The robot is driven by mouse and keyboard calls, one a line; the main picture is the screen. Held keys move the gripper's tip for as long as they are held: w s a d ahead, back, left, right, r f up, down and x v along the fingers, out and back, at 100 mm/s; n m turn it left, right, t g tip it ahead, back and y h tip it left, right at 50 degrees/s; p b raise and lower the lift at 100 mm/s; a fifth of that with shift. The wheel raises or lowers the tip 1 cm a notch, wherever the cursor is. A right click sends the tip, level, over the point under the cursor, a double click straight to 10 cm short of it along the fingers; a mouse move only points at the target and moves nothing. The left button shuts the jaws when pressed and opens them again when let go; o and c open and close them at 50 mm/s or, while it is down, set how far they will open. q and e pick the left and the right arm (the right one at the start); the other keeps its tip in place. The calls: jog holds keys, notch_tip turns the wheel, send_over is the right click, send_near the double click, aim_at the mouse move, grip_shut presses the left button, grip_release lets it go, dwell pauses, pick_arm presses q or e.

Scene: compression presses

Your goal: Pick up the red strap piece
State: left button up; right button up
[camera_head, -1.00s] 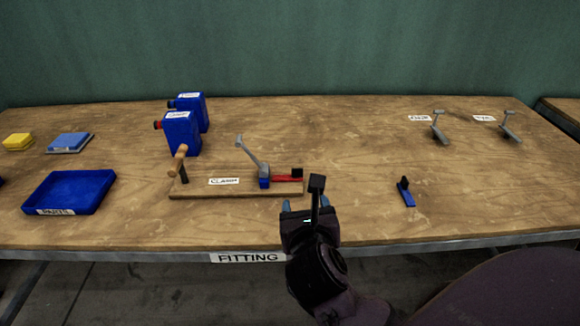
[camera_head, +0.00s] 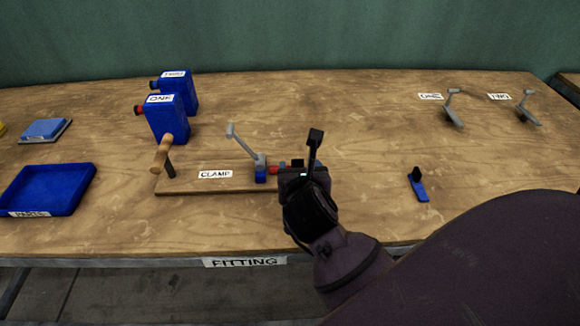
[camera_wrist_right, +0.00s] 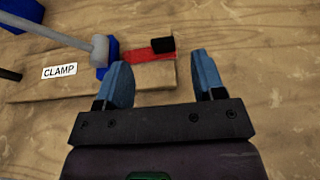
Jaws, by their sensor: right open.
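The red strap piece (camera_head: 277,170) lies at the right end of the wooden clamp board (camera_head: 210,187), beside the blue block of the clamp. In the head view my right gripper (camera_head: 299,170) covers part of it. In the right wrist view the red strap piece (camera_wrist_right: 146,54) shows with a black block at its right end, ahead of the fingertips. My right gripper (camera_wrist_right: 166,77) is open, its two blue fingers apart with nothing between them but board and table. My left gripper is not in view.
The clamp's grey lever (camera_head: 243,142) rises left of the strap. A wooden-handled lever (camera_head: 163,154) stands at the board's left. Blue bottles (camera_head: 167,120) stand behind, and a blue parts tray (camera_head: 48,188) is at left. A blue-and-black piece (camera_head: 418,186) lies at right.

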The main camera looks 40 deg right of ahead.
aim_at(298, 161)
jog(key=x, duration=0.2)
jog(key=b+x, duration=0.1)
jog(key=x, duration=0.1)
jog(key=shift+d+f, duration=0.1)
jog(key=shift+f, duration=0.3)
jog(key=shift+w+d+f, duration=0.15)
jog(key=shift+w+d, duration=0.15)
jog(key=shift+w, duration=0.2)
jog(key=shift+c, duration=0.2)
jog(key=c, duration=1)
